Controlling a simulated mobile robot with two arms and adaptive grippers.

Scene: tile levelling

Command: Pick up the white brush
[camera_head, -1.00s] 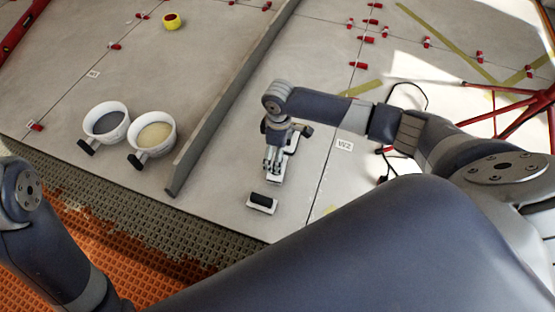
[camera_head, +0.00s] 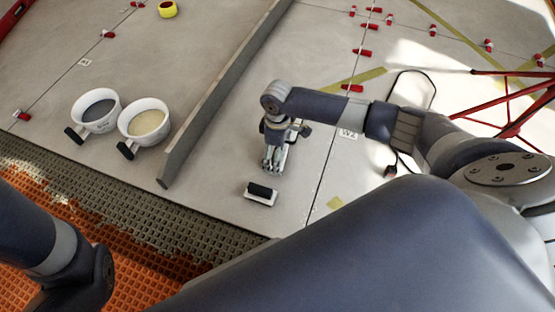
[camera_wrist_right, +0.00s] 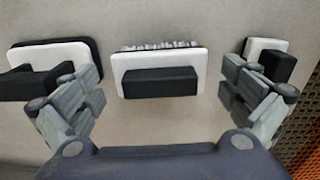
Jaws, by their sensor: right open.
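The white brush (camera_wrist_right: 158,60), a white block with a black handle (camera_wrist_right: 160,82) and bristles along its far edge, lies on the floor in the middle of the right wrist view. My right gripper (camera_wrist_right: 161,82) is open, with its fingers to the left and right of the brush, apart from it. In the head view my right gripper (camera_head: 272,164) points down and hides most of the brush. My left gripper is out of view; only part of my left arm shows at lower left.
A smaller white tool with a black handle (camera_head: 261,193) lies nearby, also at right in the wrist view (camera_wrist_right: 265,48). Another black-handled white tool (camera_wrist_right: 58,54) lies left. Two bowls (camera_head: 98,108) (camera_head: 146,121) stand beyond a long grey bar (camera_head: 225,92).

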